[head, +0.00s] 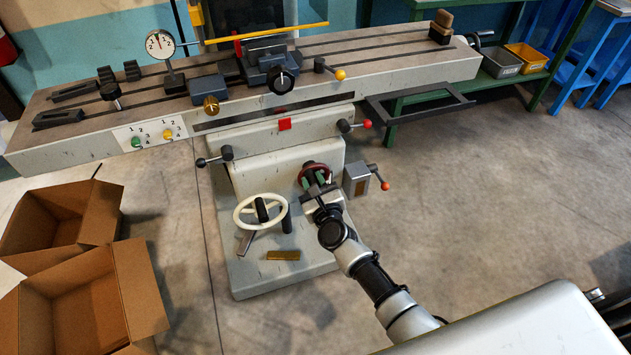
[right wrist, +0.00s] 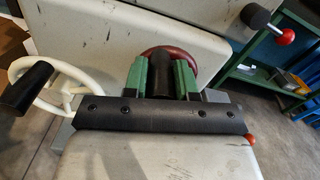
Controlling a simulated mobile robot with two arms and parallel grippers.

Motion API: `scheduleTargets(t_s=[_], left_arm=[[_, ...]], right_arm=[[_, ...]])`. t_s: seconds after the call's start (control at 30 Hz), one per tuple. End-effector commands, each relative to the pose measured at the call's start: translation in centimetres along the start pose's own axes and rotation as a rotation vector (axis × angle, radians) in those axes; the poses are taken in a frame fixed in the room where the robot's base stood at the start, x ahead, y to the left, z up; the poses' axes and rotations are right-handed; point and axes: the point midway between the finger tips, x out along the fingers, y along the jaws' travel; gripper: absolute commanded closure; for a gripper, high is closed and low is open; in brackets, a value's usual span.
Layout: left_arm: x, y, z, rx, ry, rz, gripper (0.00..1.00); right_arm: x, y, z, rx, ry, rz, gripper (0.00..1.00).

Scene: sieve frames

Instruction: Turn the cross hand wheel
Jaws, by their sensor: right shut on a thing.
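Two hand wheels sit on the front of the machine's pedestal. One is a small dark red wheel (head: 328,171) with a black handle; the other is a larger cream spoked wheel (head: 238,211) with black grips. The pictures do not say which is the cross hand wheel. My right gripper (head: 316,180) is at the dark red wheel. In the right wrist view, its green fingers stand on both sides of the black handle (right wrist: 160,72), shut on it. The red rim (right wrist: 188,54) shows behind the fingers, and their tips are partly hidden. My left gripper is out of view.
A grey box (head: 357,180) with a red-knobbed lever is close right of my right gripper. Black-knobbed levers (head: 227,153) project from the pedestal. A brass-coloured block (head: 284,255) lies on the base. Cardboard boxes (head: 140,285) stand at left; the floor at right is clear.

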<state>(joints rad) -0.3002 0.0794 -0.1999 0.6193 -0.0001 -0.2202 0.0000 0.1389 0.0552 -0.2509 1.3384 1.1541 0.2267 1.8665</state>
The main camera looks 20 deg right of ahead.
Motion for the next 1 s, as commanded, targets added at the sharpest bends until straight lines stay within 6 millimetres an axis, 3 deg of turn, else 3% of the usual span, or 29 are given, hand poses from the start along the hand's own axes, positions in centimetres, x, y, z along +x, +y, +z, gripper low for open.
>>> scheduleTargets(t_s=[1.0], left_arm=[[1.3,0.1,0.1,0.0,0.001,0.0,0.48]], right_arm=[[0.0,2.6,-2.5,-0.964,0.002,0.002,0.97]])
